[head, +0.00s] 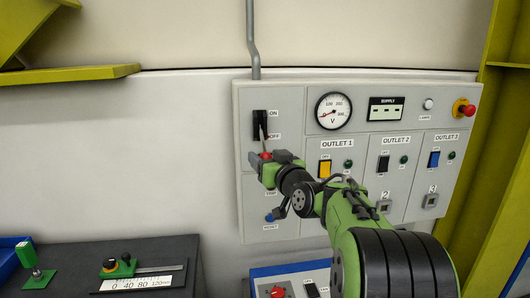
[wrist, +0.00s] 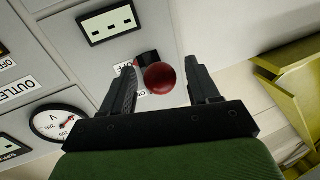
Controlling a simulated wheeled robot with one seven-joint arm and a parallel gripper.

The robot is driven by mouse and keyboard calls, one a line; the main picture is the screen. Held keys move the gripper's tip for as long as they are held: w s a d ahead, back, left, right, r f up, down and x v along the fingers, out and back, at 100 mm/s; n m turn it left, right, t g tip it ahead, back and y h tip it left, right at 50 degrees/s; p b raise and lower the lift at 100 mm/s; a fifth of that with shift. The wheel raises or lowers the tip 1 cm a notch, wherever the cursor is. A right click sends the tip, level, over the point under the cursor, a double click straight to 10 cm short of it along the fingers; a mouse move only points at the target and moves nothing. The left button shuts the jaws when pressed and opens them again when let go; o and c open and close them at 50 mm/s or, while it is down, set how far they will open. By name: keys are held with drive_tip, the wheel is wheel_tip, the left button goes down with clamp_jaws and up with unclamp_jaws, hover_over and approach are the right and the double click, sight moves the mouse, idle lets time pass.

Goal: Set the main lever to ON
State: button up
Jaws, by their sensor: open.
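The main lever is a black slot plate (head: 260,124) at the upper left of the grey panel, with ON and OFF labels to its right. Its thin handle points down on the OFF side and ends in a red knob (head: 265,155). In the wrist view the red knob (wrist: 159,79) sits between the two black fingers, with the dark lever plate (wrist: 147,58) behind it. My gripper (head: 268,159) is open around the knob; the wrist view shows a gap beside it on each side. My gripper partly covers the knob in the head view.
The panel (head: 295,98) also carries a voltmeter (head: 333,110), a supply display (head: 385,108), a red stop button (head: 465,110) and outlet switches, including a yellow one (head: 324,169). A blue reset knob (head: 272,217) is below. A dark bench (head: 180,260) stands at lower left.

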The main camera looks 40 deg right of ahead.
drive_tip(key=shift+w+d, duration=0.1)
drive_tip(key=shift+w, duration=0.4)
drive_tip(key=shift+s, duration=0.1)
clamp_jaws()
